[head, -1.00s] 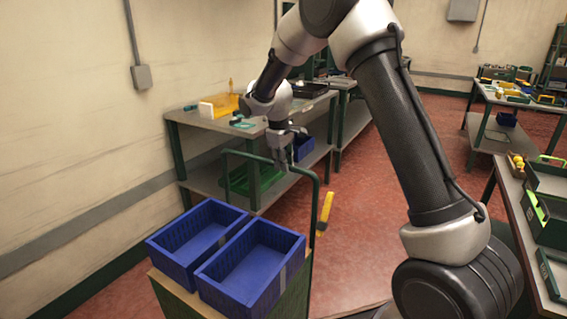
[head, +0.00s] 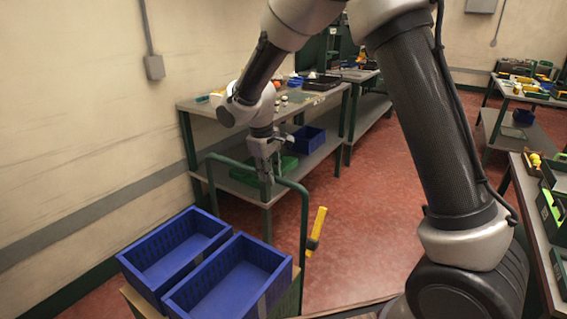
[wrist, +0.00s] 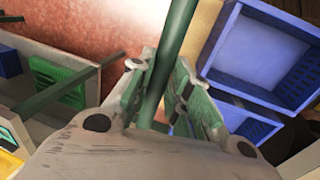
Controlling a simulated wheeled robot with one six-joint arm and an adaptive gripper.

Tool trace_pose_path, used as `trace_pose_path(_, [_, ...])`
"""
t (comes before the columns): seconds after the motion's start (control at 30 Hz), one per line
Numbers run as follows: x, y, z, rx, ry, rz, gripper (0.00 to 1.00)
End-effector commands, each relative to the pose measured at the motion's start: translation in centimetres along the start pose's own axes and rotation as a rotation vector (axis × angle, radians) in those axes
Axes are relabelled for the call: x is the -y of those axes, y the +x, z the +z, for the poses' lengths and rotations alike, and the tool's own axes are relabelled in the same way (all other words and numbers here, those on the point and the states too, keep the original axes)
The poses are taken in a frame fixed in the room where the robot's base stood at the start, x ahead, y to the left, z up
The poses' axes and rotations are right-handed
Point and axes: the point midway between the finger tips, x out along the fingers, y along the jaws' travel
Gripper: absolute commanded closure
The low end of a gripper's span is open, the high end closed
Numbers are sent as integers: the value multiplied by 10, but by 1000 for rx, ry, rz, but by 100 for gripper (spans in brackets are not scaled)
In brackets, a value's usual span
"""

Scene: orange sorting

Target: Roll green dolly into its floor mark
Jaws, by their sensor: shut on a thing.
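The green dolly stands at the lower left of the head view, with its tall green tube handle (head: 304,230) rising on the far side of its load. My gripper (head: 267,180) is shut on the top bar of the handle. In the wrist view the green bar (wrist: 170,60) runs between the fingers (wrist: 160,92), with the blue bins (wrist: 262,60) to the right. The dolly's wheels are out of view. I cannot make out its floor mark.
A grey workbench (head: 240,112) with a lower shelf stands just beyond the dolly, along the left wall. A yellow bar (head: 317,225) with a dark part shows right of the handle. Another bench (head: 535,210) is at the right edge. Red floor (head: 365,190) between them is open.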

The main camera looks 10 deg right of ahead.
Motion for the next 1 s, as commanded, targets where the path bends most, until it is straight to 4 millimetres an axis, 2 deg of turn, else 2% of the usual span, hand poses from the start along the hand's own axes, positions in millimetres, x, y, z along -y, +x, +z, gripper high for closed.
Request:
trace_pose_path(0.03, [15,-3,0,-1,-7,0,100])
trace_pose_path(0.2, [59,-12,0,-1,-6,0,100])
trace_pose_path(0.5, [114,-23,0,1,-3,1,100])
trace_pose_path(0.7, [133,-26,0,1,-2,1,100])
trace_pose_path(1.0, [140,-28,0,0,1,-1,100])
